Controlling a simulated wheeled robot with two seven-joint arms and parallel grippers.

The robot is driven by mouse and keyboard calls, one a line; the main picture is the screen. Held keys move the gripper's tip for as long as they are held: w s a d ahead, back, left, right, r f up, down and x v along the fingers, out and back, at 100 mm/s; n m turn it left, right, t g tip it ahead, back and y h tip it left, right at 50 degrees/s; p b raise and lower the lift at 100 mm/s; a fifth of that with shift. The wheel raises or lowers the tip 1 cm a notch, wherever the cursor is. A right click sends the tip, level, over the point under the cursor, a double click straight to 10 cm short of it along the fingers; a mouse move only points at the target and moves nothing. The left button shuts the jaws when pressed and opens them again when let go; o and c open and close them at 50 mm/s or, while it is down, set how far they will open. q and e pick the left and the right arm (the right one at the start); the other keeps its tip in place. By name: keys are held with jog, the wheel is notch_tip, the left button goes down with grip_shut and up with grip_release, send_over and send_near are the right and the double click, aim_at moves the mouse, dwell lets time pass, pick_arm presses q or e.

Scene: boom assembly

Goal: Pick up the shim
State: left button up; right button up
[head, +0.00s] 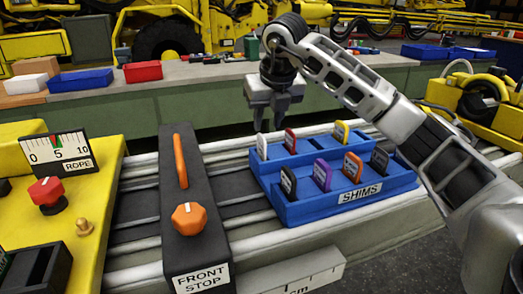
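Several shims stand upright in a blue tray labelled SHIMS (290,212). In the back row are a white-faced shim (262,147), a red shim (290,140) and a yellow shim (341,132). In the front row are a dark shim (288,183), a purple shim (322,175), an orange shim (353,167) and a grey-black shim (379,161). My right gripper (268,126) points down above the back row, near the white-faced and red shims. Its fingers are apart, with nothing seen between them. My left gripper is not in view.
A dark block labelled FRONT STOP (190,250) with an orange knob (189,218) stands left of the tray. A yellow panel with a ROPE gauge (60,152) and red knob (47,192) is at the left. Bins line a bench behind.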

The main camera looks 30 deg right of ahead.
aim_at(262, 136)
jog(key=shift+a+x, duration=0.15)
jog(key=shift+x, duration=1.65)
jog(key=shift+a+x, duration=0.15)
jog(key=shift+x, duration=1.6)
jog(key=shift+w, duration=0.15)
grip_shut()
